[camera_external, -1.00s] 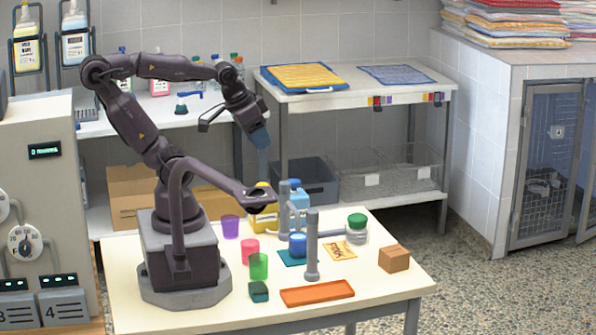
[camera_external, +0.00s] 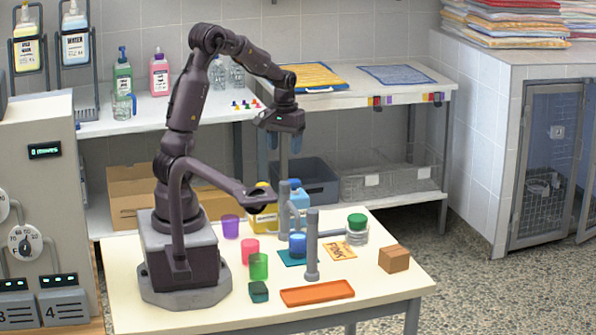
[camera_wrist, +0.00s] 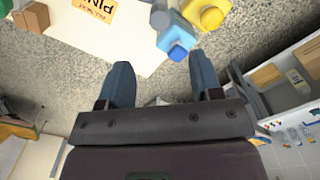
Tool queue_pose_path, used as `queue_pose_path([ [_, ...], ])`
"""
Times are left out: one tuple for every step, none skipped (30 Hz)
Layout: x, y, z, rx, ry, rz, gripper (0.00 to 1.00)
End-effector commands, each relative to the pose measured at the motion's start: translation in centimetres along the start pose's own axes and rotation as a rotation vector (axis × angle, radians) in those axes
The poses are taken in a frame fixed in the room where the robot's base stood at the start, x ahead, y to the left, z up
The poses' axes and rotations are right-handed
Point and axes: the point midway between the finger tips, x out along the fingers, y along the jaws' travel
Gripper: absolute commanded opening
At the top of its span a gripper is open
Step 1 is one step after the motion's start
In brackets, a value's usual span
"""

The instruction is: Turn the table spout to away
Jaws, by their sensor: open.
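Two grey pipe fittings stand on the table (camera_external: 215,312). The front one is an upright post (camera_external: 312,250) with a short arm reaching right at mid height. The rear one (camera_external: 284,208) has a curved pipe beside it. I cannot tell for sure which is the table spout. My gripper (camera_external: 283,142) is open and empty, fingers down, high above and behind the table, apart from both fittings. In the wrist view its two blue fingers (camera_wrist: 162,85) are spread with nothing between them.
A blue bottle (camera_external: 300,195) and a yellow container (camera_external: 264,218) stand close to the rear fitting.

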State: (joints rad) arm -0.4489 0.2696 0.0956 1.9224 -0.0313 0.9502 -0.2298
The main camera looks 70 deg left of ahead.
Motion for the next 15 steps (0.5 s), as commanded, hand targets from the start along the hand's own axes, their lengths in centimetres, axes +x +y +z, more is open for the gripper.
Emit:
queue_pose_path([
  [1.0,-0.1,0.1,0.000,-0.006,-0.002,0.59],
  [1.6,-0.1,0.1,0.000,-0.008,-0.002,0.59],
  [2.5,-0.1,0.1,0.001,-0.007,-0.002,0.59],
  [3.1,0.0,0.1,0.001,-0.007,-0.002,0.59],
  [3.8,0.0,0.2,0.002,-0.008,-0.002,0.59],
  [4.7,0.0,0.2,0.002,-0.009,-0.002,0.59],
  [5.3,0.0,0.2,0.003,-0.007,-0.002,0.59],
  [5.9,0.0,0.2,0.003,-0.007,-0.002,0.59],
  [6.7,0.0,0.2,0.003,-0.007,-0.002,0.59],
  [7.3,0.0,0.2,0.003,-0.007,-0.002,0.59],
  [7.8,0.0,0.2,0.003,-0.007,-0.002,0.59],
  [8.5,0.0,0.2,0.003,-0.007,-0.002,0.59],
  [9.0,0.0,0.2,0.003,-0.005,-0.002,0.59],
  [9.4,0.0,0.1,0.003,-0.005,-0.001,0.59],
  [9.9,0.0,0.1,0.003,-0.004,-0.001,0.59],
])
